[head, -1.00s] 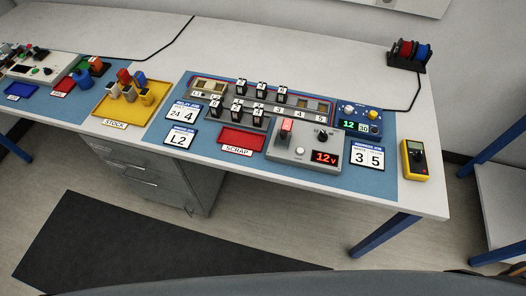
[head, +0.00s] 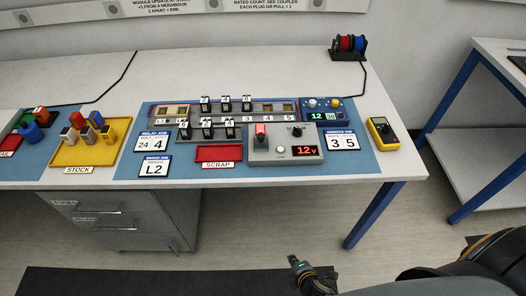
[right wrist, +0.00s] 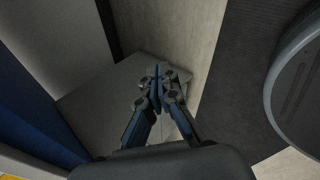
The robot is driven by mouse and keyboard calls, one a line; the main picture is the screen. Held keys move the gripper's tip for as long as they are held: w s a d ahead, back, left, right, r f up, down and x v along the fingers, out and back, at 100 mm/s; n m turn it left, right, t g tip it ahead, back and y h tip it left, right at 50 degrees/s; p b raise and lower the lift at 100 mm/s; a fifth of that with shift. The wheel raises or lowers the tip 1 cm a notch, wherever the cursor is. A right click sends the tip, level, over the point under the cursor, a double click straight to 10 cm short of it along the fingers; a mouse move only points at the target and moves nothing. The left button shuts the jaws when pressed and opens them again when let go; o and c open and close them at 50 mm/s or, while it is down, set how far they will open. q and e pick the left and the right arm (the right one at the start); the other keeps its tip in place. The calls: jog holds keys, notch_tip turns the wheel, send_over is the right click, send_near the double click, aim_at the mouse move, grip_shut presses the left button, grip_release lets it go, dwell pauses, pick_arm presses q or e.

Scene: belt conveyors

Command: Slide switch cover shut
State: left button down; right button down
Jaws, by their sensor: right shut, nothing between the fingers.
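A grey control box (head: 258,156) sits at the front of the blue mat, with a lit display reading 12 V. A red-orange upright piece (head: 261,131), which looks like the switch cover, stands on its left part. I cannot tell how far it is slid. My right gripper (head: 293,262) is low in front of the bench, well away from the box. It also shows in the right wrist view (right wrist: 158,73), with its fingers together and empty above the floor. My left gripper is not in view.
A red scrap tray (head: 219,163) is left of the box. A rack of modules and a blue instrument (head: 337,112) stand behind it. A yellow meter (head: 382,130) lies to the right. A drawer cabinet (head: 125,222) is under the bench.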

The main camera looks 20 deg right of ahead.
jog(key=w+a+r+n+t+b, duration=0.1)
jog(key=w+r+n+t+b, duration=0.15)
jog(key=w+r+n, duration=0.55)
jog(key=n+t+b, duration=0.2)
jog(key=n+t, duration=0.5)
jog(key=n, duration=0.2)
send_near(262, 139)
jog(key=w+p, duration=0.2)
jog(key=w, duration=0.3)
jog(key=shift+w+f, duration=0.1)
jog(key=shift+w, duration=0.15)
jog(key=shift+w+f, duration=0.1)
jog(key=shift+w, duration=0.7)
